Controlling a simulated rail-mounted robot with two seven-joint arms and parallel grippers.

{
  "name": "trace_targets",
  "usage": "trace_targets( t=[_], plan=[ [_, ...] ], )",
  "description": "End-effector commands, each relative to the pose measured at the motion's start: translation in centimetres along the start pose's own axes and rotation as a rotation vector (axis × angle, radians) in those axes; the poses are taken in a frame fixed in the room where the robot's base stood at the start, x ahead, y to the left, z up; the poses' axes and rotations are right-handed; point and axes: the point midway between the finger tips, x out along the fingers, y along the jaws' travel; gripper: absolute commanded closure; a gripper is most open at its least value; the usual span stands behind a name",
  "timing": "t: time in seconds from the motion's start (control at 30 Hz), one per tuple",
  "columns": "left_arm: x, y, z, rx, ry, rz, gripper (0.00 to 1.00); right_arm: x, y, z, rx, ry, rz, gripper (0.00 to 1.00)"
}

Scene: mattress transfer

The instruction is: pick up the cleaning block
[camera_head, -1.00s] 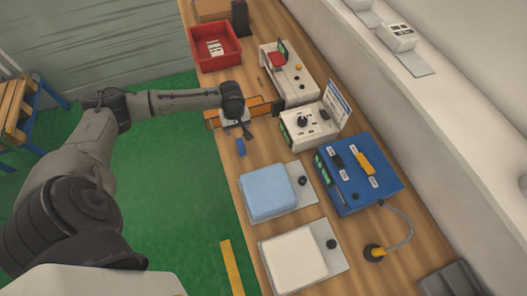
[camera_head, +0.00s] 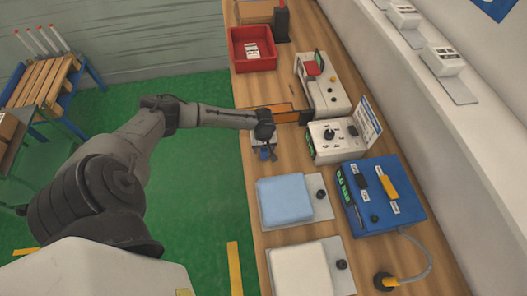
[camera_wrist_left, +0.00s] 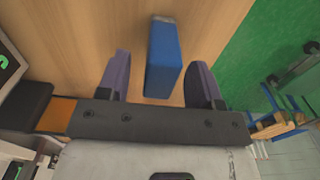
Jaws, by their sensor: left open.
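The cleaning block is a small blue block (camera_head: 264,154) on the wooden bench near its left edge, partly covered by my gripper in the head view. In the left wrist view the blue block (camera_wrist_left: 164,45) shows upright in the picture between the two dark fingers, with a gap on each side. My left gripper (camera_head: 268,148) is over the block and open, and it also shows in the left wrist view (camera_wrist_left: 160,66). I cannot tell how far the fingertips are above the bench. My right gripper is not in view.
An orange-brown bar (camera_head: 287,114) lies just behind the gripper. A white device with a knob (camera_head: 325,153) stands to the right. A light blue pad (camera_head: 285,198) on a plate is in front. A red bin (camera_head: 239,62) is farther back. Green floor lies left of the bench.

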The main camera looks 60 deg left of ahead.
Motion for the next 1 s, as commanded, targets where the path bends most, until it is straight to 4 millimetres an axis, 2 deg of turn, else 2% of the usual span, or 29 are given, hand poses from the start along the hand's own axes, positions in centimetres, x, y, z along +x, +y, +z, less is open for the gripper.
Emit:
trace_targets(
  t=[0.2,0.53,1.0],
  plan=[
    [2.3,0.0,0.1,-0.001,-0.001,-0.001,0.4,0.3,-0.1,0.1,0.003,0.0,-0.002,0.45],
    [2.6,0.0,0.1,0.0,0.0,0.0,0.41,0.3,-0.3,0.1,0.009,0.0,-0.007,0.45],
    [2.6,0.0,0.1,0.0,0.0,0.0,0.86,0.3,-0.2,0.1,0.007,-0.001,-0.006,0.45]
  ],
)
